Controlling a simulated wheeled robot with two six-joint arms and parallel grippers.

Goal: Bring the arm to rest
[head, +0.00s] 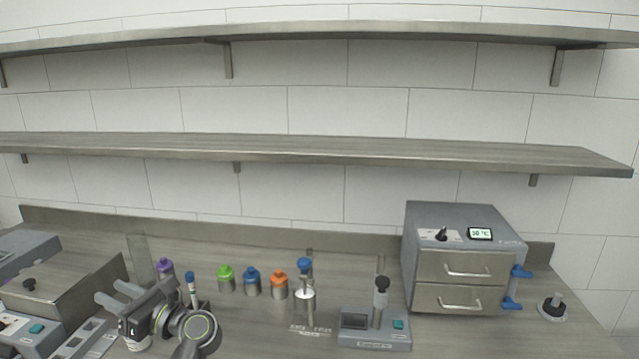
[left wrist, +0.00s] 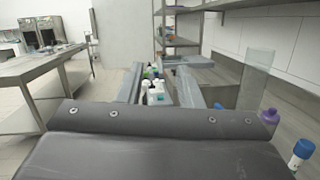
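My left gripper (head: 112,290) is above the counter at the lower left of the head view, its fingers pointing left. In the left wrist view its two fingers (left wrist: 158,84) stand apart with nothing held between them. Small bottles (left wrist: 152,88) show beyond the gap, farther off. The gripper hides part of the counter and a white container (head: 136,343) below it. My right gripper is in neither view.
Purple (head: 166,270), green (head: 226,279), blue (head: 252,283) and orange (head: 279,286) capped bottles stand right of the gripper. A grey device (head: 375,328) and a drawer unit (head: 462,262) are farther right. A metal box (head: 60,280) is left. Shelves (head: 300,148) run above.

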